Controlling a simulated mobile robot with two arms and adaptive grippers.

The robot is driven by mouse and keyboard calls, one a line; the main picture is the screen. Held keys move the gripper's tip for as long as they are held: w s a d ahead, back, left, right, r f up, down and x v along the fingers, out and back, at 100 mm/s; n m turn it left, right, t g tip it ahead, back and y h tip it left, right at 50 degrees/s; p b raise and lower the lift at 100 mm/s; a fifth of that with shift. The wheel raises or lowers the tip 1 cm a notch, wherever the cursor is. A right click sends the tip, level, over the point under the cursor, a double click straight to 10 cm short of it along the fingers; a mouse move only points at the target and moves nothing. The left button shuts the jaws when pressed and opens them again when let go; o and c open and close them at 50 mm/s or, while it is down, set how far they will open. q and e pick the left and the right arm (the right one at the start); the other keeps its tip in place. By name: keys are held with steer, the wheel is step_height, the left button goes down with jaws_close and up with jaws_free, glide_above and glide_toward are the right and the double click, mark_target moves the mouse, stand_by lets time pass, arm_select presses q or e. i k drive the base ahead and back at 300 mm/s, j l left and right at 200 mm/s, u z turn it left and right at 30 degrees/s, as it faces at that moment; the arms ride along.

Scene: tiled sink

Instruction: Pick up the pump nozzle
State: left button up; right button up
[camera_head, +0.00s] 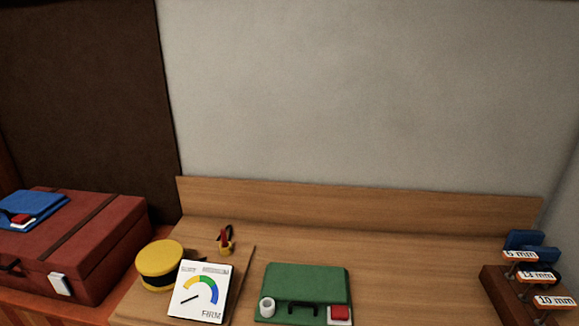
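A small yellow, red and black piece (226,241) stands on the wooden bench top, left of centre. It may be the pump nozzle, but it is too small to tell for sure. A yellow round thing with a black band (160,259) is to its left, partly behind a white gauge card (199,292) with a coloured dial. Neither of my grippers shows in the head view, and nothing is seen touching these things.
A green board or case (305,277) bears a white cup-like ring (267,307), a black handle-shaped piece (303,308) and a red-and-white block (339,314). A rack with size labels (538,276) stands at right; a red suitcase (100,240) at left. The bench between board and rack is clear.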

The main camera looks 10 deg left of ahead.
mark_target(223, 230)
steer(key=i+j, duration=0.1)
steer(key=j, duration=0.25)
steer(key=i+j, duration=0.1)
steer(key=j, duration=0.25)
steer(key=i+j, duration=0.1)
steer(key=j, duration=0.25)
steer(key=i+j, duration=0.1)
steer(key=j, duration=0.25)
